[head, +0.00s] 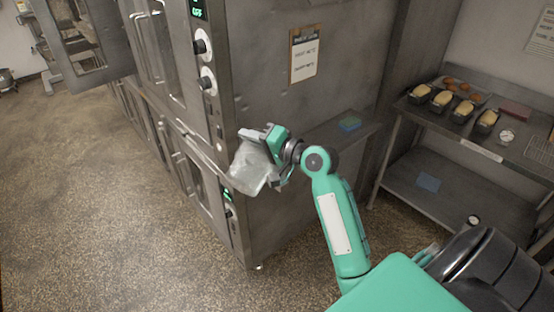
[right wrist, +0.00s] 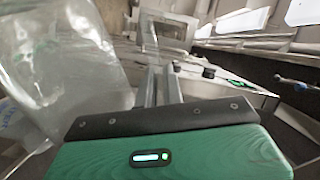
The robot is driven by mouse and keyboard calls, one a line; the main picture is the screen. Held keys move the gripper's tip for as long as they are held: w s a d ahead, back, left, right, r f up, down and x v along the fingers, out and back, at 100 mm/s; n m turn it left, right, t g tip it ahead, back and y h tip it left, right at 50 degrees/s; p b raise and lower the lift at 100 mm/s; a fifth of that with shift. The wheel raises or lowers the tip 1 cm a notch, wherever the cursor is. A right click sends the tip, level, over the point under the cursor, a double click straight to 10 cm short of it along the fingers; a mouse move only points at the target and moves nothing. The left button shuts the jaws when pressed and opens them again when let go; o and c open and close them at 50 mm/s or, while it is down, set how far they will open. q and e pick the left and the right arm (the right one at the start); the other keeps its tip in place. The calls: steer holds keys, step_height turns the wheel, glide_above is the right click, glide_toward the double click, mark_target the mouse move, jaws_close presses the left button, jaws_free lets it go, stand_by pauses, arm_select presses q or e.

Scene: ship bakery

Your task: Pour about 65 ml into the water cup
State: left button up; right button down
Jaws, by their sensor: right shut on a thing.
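A clear, see-through jug (head: 250,168) hangs at my right gripper (head: 257,134) in the head view, in front of the steel oven's corner. It looks tilted. In the right wrist view the jug (right wrist: 65,70) fills the left side, and my right gripper's fingers (right wrist: 161,85) are close together. The right gripper is shut on the jug, though the exact grip point is hard to see. I cannot make out how much water the jug holds. I cannot pick out the water cup in either view. My left gripper is not in view.
The steel oven (head: 285,110) stands close behind the jug, with a clipboard (head: 305,53) on its side. A steel table (head: 470,140) at right bears several loaf tins. Open floor (head: 100,200) lies left.

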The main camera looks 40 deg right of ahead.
steer(key=shift+w+d+r+m+p, duration=0.25)
steer(key=shift+d+m+p, duration=0.1)
steer(key=shift+d, duration=0.25)
steer(key=shift+w+d+r+p, duration=0.15)
steer(key=shift+d+p, duration=0.15)
steer(key=shift+d, duration=0.05)
stand_by(0.9)
steer(key=shift+d+r+m+p, duration=0.2)
steer(key=shift+d+m+p, duration=0.05)
steer(key=shift+m+p, duration=0.1)
stand_by(0.7)
steer(key=shift+f, duration=0.1)
